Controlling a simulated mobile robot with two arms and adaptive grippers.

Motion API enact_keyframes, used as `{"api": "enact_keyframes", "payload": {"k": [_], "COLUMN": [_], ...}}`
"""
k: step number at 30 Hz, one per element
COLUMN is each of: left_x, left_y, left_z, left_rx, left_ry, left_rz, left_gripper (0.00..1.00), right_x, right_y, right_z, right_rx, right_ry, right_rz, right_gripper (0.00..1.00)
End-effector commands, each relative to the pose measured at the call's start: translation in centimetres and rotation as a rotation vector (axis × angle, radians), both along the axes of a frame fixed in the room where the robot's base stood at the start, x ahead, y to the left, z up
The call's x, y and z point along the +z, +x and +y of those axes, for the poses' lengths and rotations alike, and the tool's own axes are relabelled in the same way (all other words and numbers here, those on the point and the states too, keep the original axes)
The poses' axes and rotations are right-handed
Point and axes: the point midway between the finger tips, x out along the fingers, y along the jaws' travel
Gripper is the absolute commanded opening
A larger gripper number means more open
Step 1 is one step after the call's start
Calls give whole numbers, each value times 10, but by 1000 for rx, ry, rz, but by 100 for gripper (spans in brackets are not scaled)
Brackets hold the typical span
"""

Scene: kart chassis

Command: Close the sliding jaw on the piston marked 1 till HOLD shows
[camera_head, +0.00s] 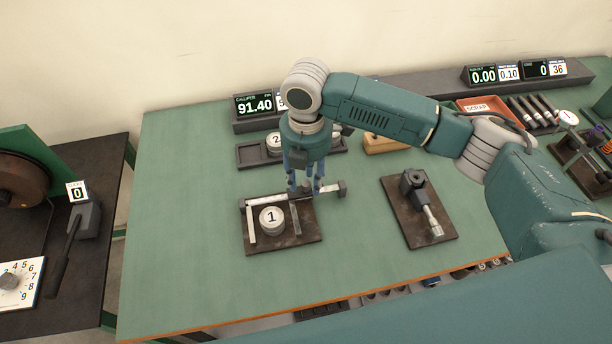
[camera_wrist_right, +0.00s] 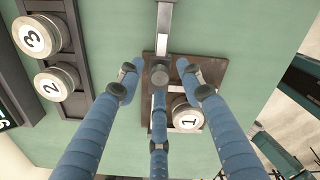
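The piston marked 1 (camera_head: 272,220) stands on a dark plate (camera_head: 311,237) under a caliper beam (camera_head: 327,190). It also shows in the wrist view (camera_wrist_right: 186,116). The fixed jaw (camera_head: 250,226) is close to its left side. The sliding jaw (camera_head: 296,217) is to its right, with a gap between. The caliper display (camera_head: 255,105) reads 91.40, with no HOLD legible. My right gripper (camera_head: 305,187) is over the beam, right of the piston. Its fingers are spread around a grey knob (camera_wrist_right: 160,71), apparently without gripping it. My left gripper is not in view.
Pistons 2 (camera_head: 275,141) and 3 sit in a dark tray (camera_head: 250,156) behind the caliper. A dark plate with a tool (camera_head: 416,190) lies to the right. A red scrap bin (camera_head: 483,107) is further back. The green bench is clear at front left.

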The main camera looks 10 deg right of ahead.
Motion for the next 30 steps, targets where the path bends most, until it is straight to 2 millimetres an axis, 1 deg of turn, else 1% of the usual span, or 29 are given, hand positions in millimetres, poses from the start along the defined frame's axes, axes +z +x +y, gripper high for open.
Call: {"api": "enact_keyframes", "payload": {"k": [8,9,14,15,22,23,27,30], "left_x": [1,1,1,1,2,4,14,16], "left_y": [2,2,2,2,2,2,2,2], "left_z": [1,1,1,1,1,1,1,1], "left_rx": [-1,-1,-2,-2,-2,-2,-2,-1], "left_ry": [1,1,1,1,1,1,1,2], "left_rz": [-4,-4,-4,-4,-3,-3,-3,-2], "left_gripper": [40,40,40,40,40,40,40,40], "right_x": [-3,-3,-3,-3,-1,-1,1,0], "right_y": [0,0,0,0,0,0,0,0], "right_z": [0,0,0,0,3,6,27,36], "right_rx": [0,0,0,0,0,1,2,0], "right_ry": [1,1,1,1,1,2,4,4], "right_rz": [-1,-1,0,0,0,0,1,1], "right_gripper": [37,35,3,0,0,0,0,0]}}
